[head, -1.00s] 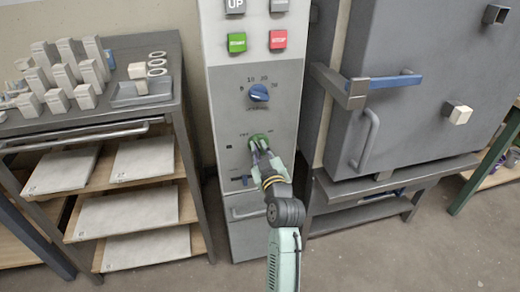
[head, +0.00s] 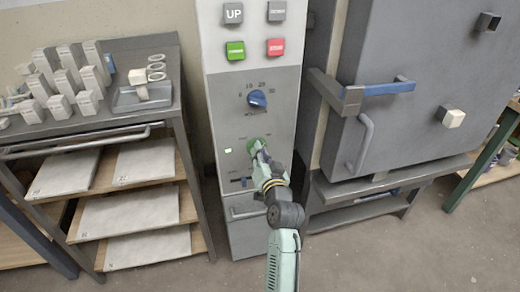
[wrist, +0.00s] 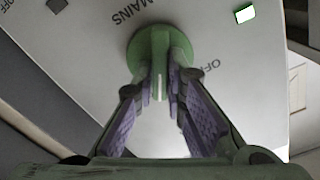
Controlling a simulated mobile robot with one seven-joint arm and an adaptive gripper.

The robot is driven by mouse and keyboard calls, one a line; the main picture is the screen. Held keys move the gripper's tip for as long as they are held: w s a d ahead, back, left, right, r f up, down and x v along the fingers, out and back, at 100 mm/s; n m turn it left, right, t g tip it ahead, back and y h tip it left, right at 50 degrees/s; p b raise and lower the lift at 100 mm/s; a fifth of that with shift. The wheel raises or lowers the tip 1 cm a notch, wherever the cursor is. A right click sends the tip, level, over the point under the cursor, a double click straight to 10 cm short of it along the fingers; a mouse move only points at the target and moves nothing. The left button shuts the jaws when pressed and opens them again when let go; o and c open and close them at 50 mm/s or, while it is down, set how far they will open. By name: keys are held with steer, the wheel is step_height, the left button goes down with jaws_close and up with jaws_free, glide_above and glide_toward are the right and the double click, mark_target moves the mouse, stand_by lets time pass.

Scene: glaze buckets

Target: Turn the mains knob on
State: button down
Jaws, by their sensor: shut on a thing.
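The round green mains knob (head: 257,142) sits on the lower part of the grey control panel (head: 285,120). In the wrist view the knob (wrist: 158,48) is at the upper middle, with the printed word MAINS to its left and OFF at its lower right. My gripper (head: 263,156) is shut on the knob, its purple-padded fingers (wrist: 160,88) on either side of the knob's grip. A small square lamp (head: 228,150) left of the knob is lit pale green; it also shows bright in the wrist view (wrist: 245,14). My gripper partly hides the knob in the head view.
A blue dial (head: 257,98) and green (head: 235,50) and red (head: 276,47) buttons are above the knob. A grey kiln (head: 410,120) stands right, a shelf rack (head: 100,133) left.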

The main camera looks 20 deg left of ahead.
steer(key=shift+d+m+p, duration=0.1)
steer(key=shift+m+p, duration=0.55)
steer(key=shift+m, duration=0.85)
steer(key=c, duration=1.6)
jaws_free()
steer(key=shift+c, duration=0.2)
steer(key=v, duration=1.2)
